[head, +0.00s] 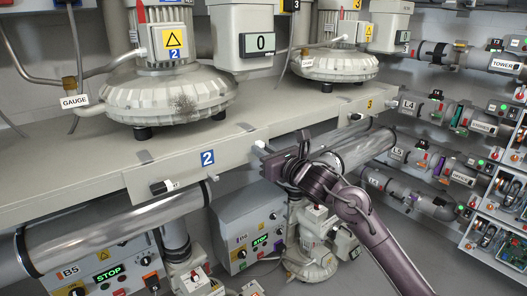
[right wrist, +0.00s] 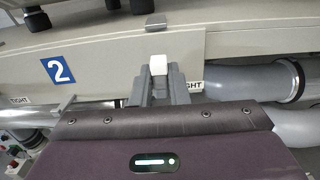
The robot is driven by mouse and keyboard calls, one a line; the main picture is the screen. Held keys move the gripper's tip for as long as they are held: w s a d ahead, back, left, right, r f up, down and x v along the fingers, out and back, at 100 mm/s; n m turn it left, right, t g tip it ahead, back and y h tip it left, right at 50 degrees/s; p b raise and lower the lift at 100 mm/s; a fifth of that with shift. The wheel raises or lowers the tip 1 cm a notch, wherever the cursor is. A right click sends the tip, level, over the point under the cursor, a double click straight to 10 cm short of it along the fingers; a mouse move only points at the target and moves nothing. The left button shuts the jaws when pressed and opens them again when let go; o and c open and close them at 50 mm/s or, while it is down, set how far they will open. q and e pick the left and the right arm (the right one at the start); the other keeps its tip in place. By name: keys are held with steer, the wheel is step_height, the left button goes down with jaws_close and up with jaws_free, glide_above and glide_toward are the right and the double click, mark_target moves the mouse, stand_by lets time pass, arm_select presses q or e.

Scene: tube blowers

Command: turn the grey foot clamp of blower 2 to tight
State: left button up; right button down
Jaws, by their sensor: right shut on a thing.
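Blower 2 (head: 168,95) is a round pale housing on dark feet on the shelf, with a blue "2" plate (head: 207,158) on the shelf's front panel. My right gripper (head: 270,153) is at the panel's front, right of that plate. In the right wrist view its fingers (right wrist: 158,82) are shut on a small pale clamp lever (right wrist: 157,68), whose white end shows between them. The fingers hide most of this clamp, so its grey part and exact turn cannot be told. My left gripper is not in view.
A "TIGHT" label is partly hidden right of the fingers (right wrist: 193,86); another partly shows at left. Blower 3 (head: 335,65) stands right. Pipes and racks line the right wall.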

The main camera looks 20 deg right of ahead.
steer(key=shift+m, duration=0.3)
steer(key=m, duration=1.1)
steer(key=d+f+m, duration=0.1)
steer(key=m, duration=0.5)
steer(key=shift+w+d+f, duration=0.1)
steer(key=shift+w, duration=0.1)
stand_by(0.4)
steer(key=c, duration=1.4)
jaws_free()
steer(key=shift+s, duration=0.1)
